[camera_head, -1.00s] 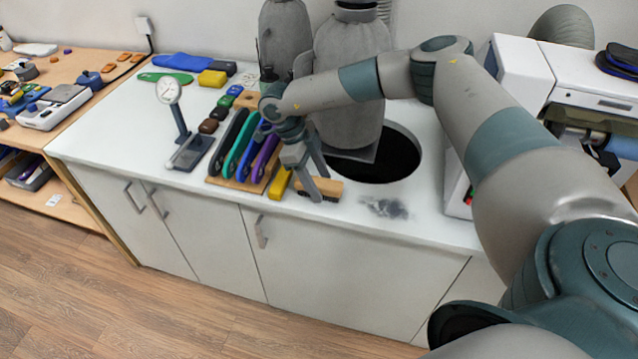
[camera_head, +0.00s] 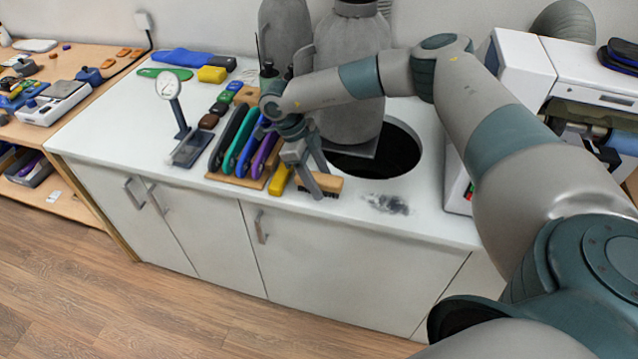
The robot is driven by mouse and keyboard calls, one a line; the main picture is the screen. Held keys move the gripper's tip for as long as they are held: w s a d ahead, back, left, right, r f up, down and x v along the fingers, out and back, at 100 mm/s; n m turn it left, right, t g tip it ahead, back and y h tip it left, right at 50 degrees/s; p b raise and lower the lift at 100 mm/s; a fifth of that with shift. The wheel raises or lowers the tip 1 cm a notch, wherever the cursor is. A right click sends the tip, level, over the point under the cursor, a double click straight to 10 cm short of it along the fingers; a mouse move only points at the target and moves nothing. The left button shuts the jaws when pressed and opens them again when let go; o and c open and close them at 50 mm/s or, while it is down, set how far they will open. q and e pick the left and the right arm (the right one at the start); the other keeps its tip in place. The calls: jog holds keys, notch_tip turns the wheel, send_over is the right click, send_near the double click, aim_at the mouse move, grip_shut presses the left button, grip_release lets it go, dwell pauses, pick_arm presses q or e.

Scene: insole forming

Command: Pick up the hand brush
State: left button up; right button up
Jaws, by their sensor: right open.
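The hand brush (camera_head: 332,183) has a light wooden back and dark bristles. It lies on the white counter near its front edge, just right of the yellow block. My right gripper (camera_head: 318,184) points down over the brush with its fingers apart. One finger stands in front of the brush and hides part of it. I cannot tell whether the fingers touch the brush. My left gripper is not in view.
Left of the brush are a yellow block (camera_head: 280,181) and a wooden rack (camera_head: 217,177) with coloured insoles. A dial gauge stand (camera_head: 187,150) is farther left. Behind is a dark round opening (camera_head: 398,158). A dark powder smudge (camera_head: 386,204) lies right.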

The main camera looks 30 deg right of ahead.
aim_at(326, 178)
dwell(0.4)
jog(key=c, duration=1.2)
jog(key=shift+r+p, duration=0.45)
jog(key=shift+r, duration=0.1)
notch_tip(326, 178, up, 4)
jog(key=shift+p, duration=1.25)
jog(key=s+d+r+p, duration=0.2)
jog(key=s+r+p, duration=0.4)
jog(key=s, duration=0.5)
jog(key=shift+s+r+p, duration=0.15)
jog(key=shift+s+p, duration=0.15)
jog(key=shift+p, duration=0.55)
